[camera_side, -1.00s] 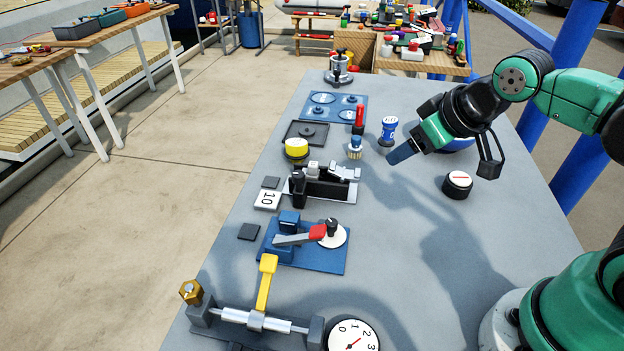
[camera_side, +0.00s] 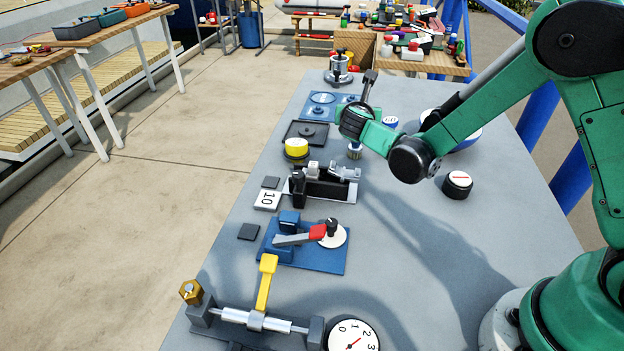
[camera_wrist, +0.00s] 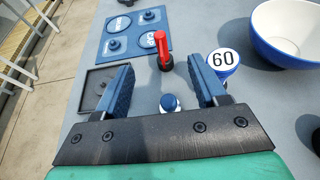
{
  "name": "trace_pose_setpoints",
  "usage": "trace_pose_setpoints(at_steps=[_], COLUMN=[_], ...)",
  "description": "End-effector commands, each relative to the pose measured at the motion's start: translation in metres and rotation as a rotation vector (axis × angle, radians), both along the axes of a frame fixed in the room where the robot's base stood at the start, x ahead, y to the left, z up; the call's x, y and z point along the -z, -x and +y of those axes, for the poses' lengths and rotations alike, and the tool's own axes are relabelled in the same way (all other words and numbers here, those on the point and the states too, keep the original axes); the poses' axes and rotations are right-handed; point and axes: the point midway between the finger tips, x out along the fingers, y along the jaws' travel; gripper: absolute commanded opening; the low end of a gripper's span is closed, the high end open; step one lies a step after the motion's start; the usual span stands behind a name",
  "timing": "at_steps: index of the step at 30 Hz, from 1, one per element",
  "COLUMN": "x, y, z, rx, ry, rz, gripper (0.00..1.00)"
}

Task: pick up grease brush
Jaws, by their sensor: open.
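A small upright piece with a blue top and a pale, bristle-like lower part, which looks like the grease brush (camera_side: 354,152), stands on the grey bench in the side view, partly covered by my wrist. It also shows in the wrist view (camera_wrist: 170,102) as a blue-and-white top between my fingers. My gripper (camera_wrist: 161,66) is open, with one blue finger on each side of the brush and no visible contact. In the side view its fingers are hidden behind my wrist.
A red-handled piece with black ends (camera_wrist: 161,45) is just beyond the brush. A dark square tray (camera_wrist: 98,88) lies left.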

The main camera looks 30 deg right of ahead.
Motion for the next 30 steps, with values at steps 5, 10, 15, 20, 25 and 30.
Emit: trace_pose_setpoints(at_steps=[5, 10, 15, 20, 25, 30], x=[0.021, 0.031, 0.049, 0.069, 0.076, 0.077], y=[0.0, 0.0, 0.0, -0.005, -0.018, -0.02], z=[0.0, 0.0, 0.0, -0.005, -0.018, -0.02], rx=[-0.002, -0.001, 0.0, 0.003, 0.002, 0.0], ry=[0.003, 0.001, 0.001, 0.0, 0.001, 0.0], rz=[0.002, 0.001, 0.001, 0.0, 0.001, 0.0], gripper=[0.65, 0.65, 0.65, 0.65, 0.65, 0.65])
